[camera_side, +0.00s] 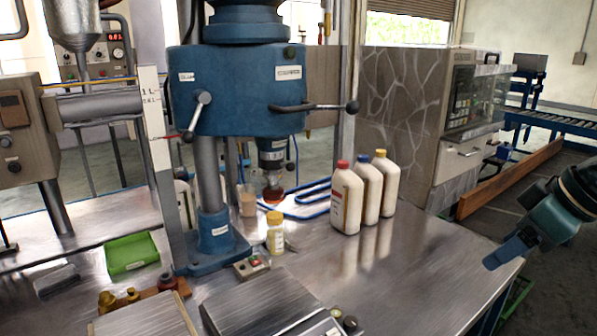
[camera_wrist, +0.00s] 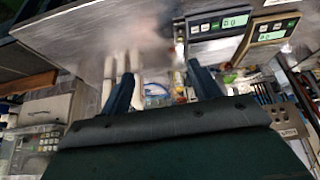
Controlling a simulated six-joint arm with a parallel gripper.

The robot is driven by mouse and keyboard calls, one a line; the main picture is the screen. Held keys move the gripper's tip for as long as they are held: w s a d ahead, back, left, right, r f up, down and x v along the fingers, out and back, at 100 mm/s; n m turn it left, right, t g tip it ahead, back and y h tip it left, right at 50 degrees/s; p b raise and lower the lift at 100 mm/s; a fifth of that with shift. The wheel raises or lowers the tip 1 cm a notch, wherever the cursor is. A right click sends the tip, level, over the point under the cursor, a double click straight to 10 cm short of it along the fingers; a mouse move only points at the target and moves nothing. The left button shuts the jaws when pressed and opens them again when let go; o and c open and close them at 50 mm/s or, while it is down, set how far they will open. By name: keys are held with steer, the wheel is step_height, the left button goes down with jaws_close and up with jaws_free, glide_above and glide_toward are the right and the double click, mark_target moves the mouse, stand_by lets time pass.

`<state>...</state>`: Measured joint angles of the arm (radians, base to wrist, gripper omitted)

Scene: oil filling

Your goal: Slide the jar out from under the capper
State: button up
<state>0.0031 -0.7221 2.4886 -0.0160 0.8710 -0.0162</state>
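The jar (camera_side: 275,232) is small, with a pale yellow body and a yellow cap. It stands upright on the steel table, below the head of the blue capper (camera_side: 235,92). The capper's chuck (camera_side: 272,185) hangs just above the cap; I cannot tell whether they touch. My gripper (camera_side: 497,258) is at the right edge of the table in the side view, well away from the jar. In the wrist view my gripper (camera_wrist: 163,84) shows two blue fingers spread apart with nothing held between them. I cannot make out the jar clearly there.
Three white bottles (camera_side: 362,195) with red, blue and yellow caps stand right of the jar. A beaker (camera_side: 247,202) and blue tubing (camera_side: 312,190) lie behind it. A small button box (camera_side: 250,266) and scales (camera_side: 265,300) are in front. The table's right side is clear.

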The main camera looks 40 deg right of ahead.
steer(key=shift+o, duration=0.3)
steer(key=w+a+n+t+y, duration=0.1)
steer(key=w+a+n, duration=0.1)
steer(key=w, duration=0.7)
steer(key=w+a+n+t+y, duration=0.1)
steer(key=w+a+n+y, duration=0.1)
steer(key=w, duration=0.7)
steer(key=shift+w+a+r+n, duration=0.2)
steer(key=shift+a+n, duration=0.4)
steer(key=shift+a, duration=0.25)
steer(key=w+a+f+n+t+y, duration=0.1)
steer(key=w+a+f+y, duration=0.1)
steer(key=w, duration=0.6)
steer(key=w+a+f+n+t+y, duration=0.1)
steer(key=w+f+t+y, duration=0.15)
steer(key=w, duration=0.45)
steer(key=m+t+h, duration=0.3)
steer(key=m+t, duration=0.2)
steer(key=t, duration=0.1)
glide_toward(281, 219)
steer(key=shift+s+d, duration=0.15)
steer(key=shift+s, duration=0.5)
steer(key=shift+w+n, duration=0.15)
steer(key=shift+n, duration=0.15)
steer(key=shift+x, duration=6.75)
